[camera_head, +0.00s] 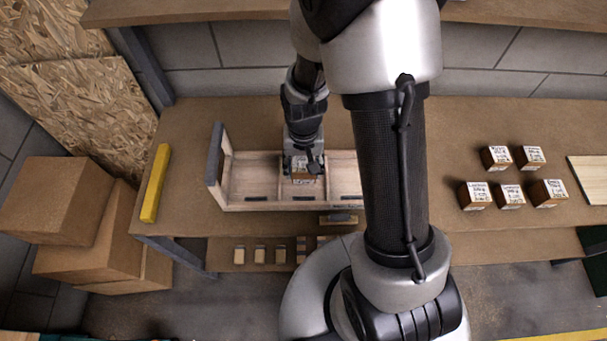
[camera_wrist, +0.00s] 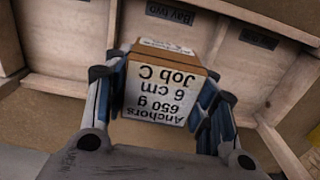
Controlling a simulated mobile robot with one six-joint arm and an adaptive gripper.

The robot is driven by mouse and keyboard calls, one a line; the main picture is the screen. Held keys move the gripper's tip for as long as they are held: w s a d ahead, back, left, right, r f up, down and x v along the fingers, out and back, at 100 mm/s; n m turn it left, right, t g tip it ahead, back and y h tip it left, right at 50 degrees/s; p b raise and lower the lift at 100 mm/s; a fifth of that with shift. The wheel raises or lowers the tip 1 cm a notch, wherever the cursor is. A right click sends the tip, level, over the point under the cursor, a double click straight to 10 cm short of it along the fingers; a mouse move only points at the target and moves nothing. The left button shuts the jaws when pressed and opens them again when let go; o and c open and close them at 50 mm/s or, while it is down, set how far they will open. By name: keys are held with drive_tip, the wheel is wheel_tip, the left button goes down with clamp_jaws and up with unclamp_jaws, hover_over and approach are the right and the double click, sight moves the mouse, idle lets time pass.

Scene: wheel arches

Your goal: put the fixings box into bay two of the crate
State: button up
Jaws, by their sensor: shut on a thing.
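The fixings box (camera_head: 303,174) is a small brown carton with a white label. In the wrist view the label on the box (camera_wrist: 156,92) reads Anchors, 650 g, 6 cm, Job C, upside down. My gripper (camera_head: 303,168) is shut on it, with a finger on each side, also in the wrist view (camera_wrist: 165,95). The wooden crate (camera_head: 250,206) stands on the bench, split into bays by dividers. The box is at the middle bay, near the wall with the Bay two label (camera_wrist: 170,14). I cannot tell whether it touches the bay floor.
Several similar boxes (camera_head: 510,196) stand on the bench at the right. A yellow bar (camera_head: 155,184) lies left of the crate. My arm hides the crate's right end.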

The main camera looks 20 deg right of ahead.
sight(304, 175)
drive_tip(key=shift+f+b, duration=0.65)
drive_tip(key=shift+f, duration=1.35)
drive_tip(key=shift+f, duration=0.1)
drive_tip(key=o, duration=1.6)
